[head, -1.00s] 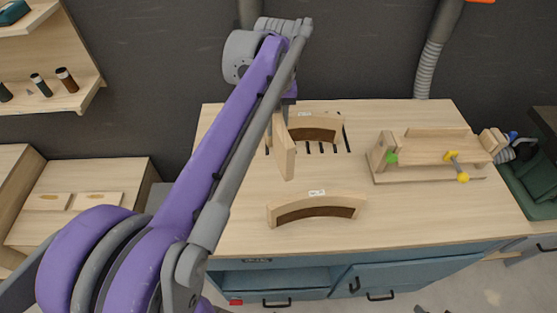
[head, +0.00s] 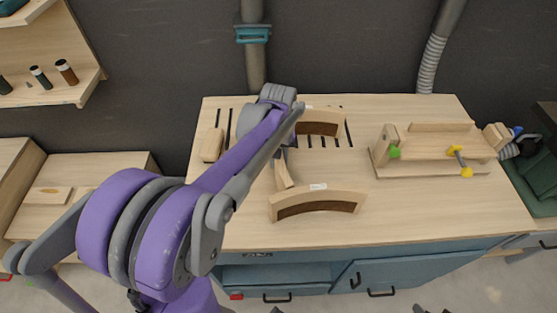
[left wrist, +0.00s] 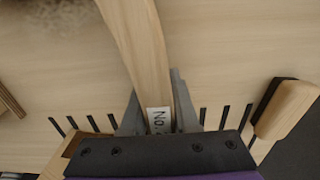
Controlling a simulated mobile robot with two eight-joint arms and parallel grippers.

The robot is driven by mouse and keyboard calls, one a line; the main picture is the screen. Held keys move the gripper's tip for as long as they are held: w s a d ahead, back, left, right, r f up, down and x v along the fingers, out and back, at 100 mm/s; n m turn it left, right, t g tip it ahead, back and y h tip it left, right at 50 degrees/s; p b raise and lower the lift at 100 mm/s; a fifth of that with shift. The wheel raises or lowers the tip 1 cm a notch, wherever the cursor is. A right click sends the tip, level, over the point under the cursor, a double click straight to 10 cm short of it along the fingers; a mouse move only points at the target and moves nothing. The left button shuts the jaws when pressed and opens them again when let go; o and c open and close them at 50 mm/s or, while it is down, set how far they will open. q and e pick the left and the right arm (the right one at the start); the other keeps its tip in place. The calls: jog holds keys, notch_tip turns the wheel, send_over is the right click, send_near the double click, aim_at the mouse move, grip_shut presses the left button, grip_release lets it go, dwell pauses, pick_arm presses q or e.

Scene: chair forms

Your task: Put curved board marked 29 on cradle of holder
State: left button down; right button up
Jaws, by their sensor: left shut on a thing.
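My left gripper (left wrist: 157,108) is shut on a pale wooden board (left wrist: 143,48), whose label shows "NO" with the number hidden. In the head view this held board (head: 283,175) is partly behind my arm, over the table left of centre. A curved board (head: 317,203) with a dark inner edge and a small white label stands at the table's front. Another curved board (head: 320,122) stands behind, on the slots. I cannot read which is 29. The wooden holder (head: 433,155), with green and yellow knobs, stands at the right. My right gripper is out of view.
The table (head: 400,215) has dark slots at its back left. A small wooden block (head: 212,145) stands at the slots' left end. The tabletop between the front curved board and the holder is clear. A grey hose (head: 430,65) hangs behind the holder.

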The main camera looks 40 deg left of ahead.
pick_arm(q)
jog(key=shift+f, duration=0.15)
jog(key=c, duration=0.7)
grip_release()
